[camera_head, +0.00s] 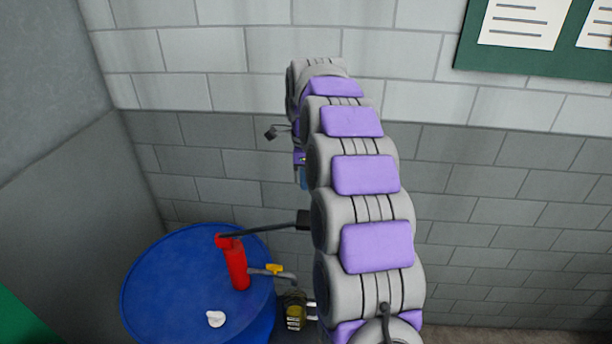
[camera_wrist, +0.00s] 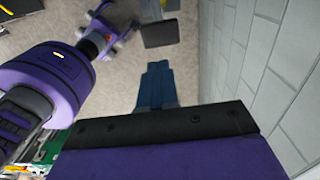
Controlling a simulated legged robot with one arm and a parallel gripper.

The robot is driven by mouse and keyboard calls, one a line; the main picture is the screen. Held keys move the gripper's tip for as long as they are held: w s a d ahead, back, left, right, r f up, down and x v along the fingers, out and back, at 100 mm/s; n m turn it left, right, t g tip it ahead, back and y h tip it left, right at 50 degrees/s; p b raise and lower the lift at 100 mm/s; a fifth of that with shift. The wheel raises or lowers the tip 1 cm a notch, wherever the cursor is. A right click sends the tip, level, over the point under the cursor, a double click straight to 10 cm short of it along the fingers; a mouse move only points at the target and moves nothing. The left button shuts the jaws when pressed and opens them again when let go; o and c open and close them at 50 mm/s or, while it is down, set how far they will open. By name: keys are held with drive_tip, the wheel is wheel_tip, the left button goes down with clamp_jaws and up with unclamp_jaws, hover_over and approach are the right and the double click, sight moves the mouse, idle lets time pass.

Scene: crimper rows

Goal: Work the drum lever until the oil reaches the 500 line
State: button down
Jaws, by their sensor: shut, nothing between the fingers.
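A blue drum (camera_head: 140,290) stands at the lower left of the head view with a red pump (camera_head: 237,265) on its top. The pump's dark lever (camera_head: 262,231) runs right to a black grip (camera_head: 304,220), partly behind my arm. A spout with a yellow handle (camera_head: 274,268) points right, over a small container of yellowish oil (camera_head: 295,311); its level and markings are too small to read. My gripper (camera_head: 303,181) is above the black grip, partly hidden by my arm. In the wrist view its blue fingers (camera_wrist: 158,68) are together and empty, with a dark block (camera_wrist: 160,34), apparently the grip, beyond the tips.
A white cap-like piece (camera_head: 216,319) lies on the drum top. A grey block wall (camera_head: 480,190) stands behind, close along the right of the wrist view (camera_wrist: 265,75). A green notice board (camera_head: 520,60) hangs at upper right. Floor shows at lower right.

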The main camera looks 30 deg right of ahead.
sight(306, 218)
wheel_tip(306, 218, down, 10)
drive_tip(key=shift+f, duration=0.25)
idle(0.4)
